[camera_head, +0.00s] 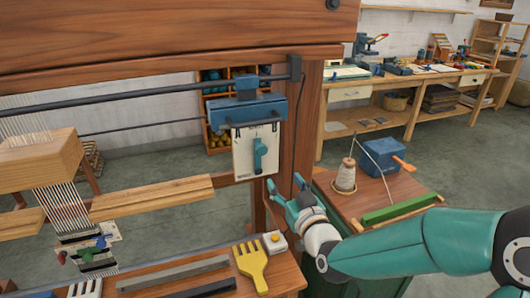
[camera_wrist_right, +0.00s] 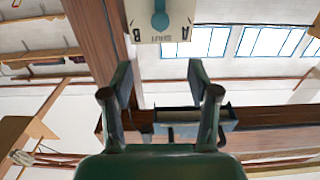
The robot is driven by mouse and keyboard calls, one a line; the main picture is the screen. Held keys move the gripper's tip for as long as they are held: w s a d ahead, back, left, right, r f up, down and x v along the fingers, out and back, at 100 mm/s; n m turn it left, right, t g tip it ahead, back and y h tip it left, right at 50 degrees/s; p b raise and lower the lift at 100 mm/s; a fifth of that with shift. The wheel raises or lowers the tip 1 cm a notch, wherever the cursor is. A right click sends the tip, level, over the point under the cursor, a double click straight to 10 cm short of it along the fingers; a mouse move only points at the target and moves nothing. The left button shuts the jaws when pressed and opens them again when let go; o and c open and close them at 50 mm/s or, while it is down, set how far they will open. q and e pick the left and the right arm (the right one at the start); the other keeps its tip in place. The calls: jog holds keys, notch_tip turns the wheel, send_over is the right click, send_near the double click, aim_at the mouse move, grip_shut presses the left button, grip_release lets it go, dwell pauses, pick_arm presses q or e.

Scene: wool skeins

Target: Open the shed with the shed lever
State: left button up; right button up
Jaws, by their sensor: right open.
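The shed lever (camera_head: 260,154) is a blue handle standing roughly upright on a white panel (camera_head: 243,158), below a blue housing (camera_head: 245,110) on the wooden loom frame. My right gripper (camera_head: 285,190) is below and slightly right of the lever, apart from it, with its fingers spread and empty. In the right wrist view, the open fingers (camera_wrist_right: 160,78) point at the panel (camera_wrist_right: 180,22). The panel appears upside down with letters A and B, and the lever's blue knob (camera_wrist_right: 160,20) shows at the top edge, beyond the fingertips. My left gripper is out of view.
The loom's wooden post (camera_head: 295,135) stands just right of the panel. Below lie a yellow comb (camera_head: 252,266) and a small box with a button (camera_head: 275,241). A side cabinet holds a yarn cone (camera_head: 345,176), a blue box (camera_head: 381,156) and a green bar (camera_head: 398,208).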

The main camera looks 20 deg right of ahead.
aim_at(263, 151)
jog(key=w+p, duration=0.1)
jog(key=w, duration=0.4)
jog(key=w+p, duration=0.2)
jog(key=w, duration=0.4)
jog(key=w+p, duration=0.2)
jog(key=w, duration=0.3)
jog(key=shift+w+a+f, duration=0.15)
jog(key=shift+w+a, duration=0.05)
jog(key=shift+a, duration=0.1)
